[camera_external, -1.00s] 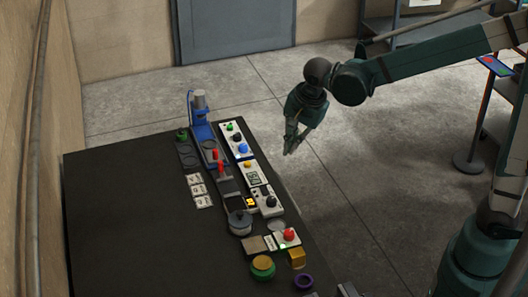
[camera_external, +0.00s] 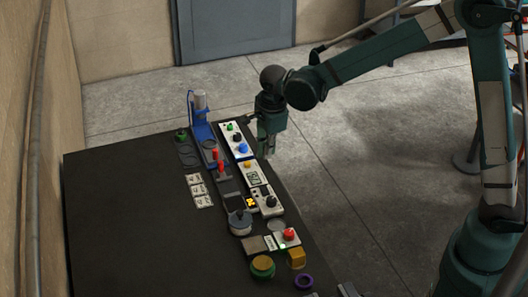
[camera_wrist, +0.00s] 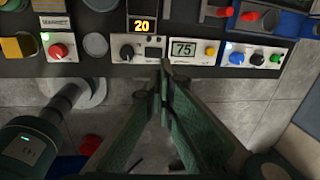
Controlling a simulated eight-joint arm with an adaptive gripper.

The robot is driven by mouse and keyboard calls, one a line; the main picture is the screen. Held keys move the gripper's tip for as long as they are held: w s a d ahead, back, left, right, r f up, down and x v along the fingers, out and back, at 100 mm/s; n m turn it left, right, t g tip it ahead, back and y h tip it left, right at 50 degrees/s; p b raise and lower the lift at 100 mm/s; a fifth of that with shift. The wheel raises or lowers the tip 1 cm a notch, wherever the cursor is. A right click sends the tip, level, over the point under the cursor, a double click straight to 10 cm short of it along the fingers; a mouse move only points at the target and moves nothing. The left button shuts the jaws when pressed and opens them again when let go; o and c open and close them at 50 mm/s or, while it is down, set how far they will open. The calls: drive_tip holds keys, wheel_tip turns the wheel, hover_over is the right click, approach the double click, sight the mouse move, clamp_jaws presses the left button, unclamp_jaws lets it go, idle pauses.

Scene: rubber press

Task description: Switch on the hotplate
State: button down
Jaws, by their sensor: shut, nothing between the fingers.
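A white control box with a black knob (camera_external: 270,203) sits on the dark table's right side, beside an orange display. In the wrist view this box (camera_wrist: 127,51) is left of centre, with the display reading 20 (camera_wrist: 143,25) just behind it. A grey round pot (camera_external: 240,222) stands next to them. No label shows which part is the hotplate. My gripper (camera_external: 266,153) is shut and empty, pointing down near the table's right edge. In the wrist view its fingertips (camera_wrist: 165,68) appear just in front of the gap between the knob box and the white 75 display box (camera_wrist: 183,49).
A white panel with green, black and blue buttons (camera_external: 236,140) and a blue press (camera_external: 201,129) lie farther back. A red-button box (camera_external: 289,235) and yellow block (camera_external: 296,258) are nearer the front. The table (camera_external: 120,220) is clear at left.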

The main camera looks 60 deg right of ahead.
sight(263, 187)
drive_tip(key=shift+w+d+f+m, duration=0.1)
drive_tip(key=shift+w+f+m, duration=0.2)
drive_tip(key=shift+w+f, duration=0.1)
drive_tip(key=shift+f, duration=0.1)
drive_tip(key=shift+w+d+f+p, duration=0.15)
drive_tip(key=shift+w+d+f, duration=0.1)
drive_tip(key=shift+f, duration=2)
drive_tip(key=shift+w+d+f+p, duration=0.1)
drive_tip(key=shift+w+d+f, duration=0.15)
drive_tip(key=shift+f, duration=2.05)
drive_tip(key=shift+w+d+f+p, duration=0.2)
drive_tip(key=shift+d+f, duration=0.1)
drive_tip(key=shift+f, duration=1.95)
drive_tip(key=shift+w+d+f+g+y+b, duration=0.2)
drive_tip(key=shift+f+g+y+b, duration=0.15)
drive_tip(key=shift+f+b, duration=0.35)
drive_tip(key=shift+a+r, duration=0.15)
drive_tip(key=shift+r, duration=0.15)
drive_tip(key=shift+s+a+r, duration=0.15)
drive_tip(key=shift+s, duration=0.15)
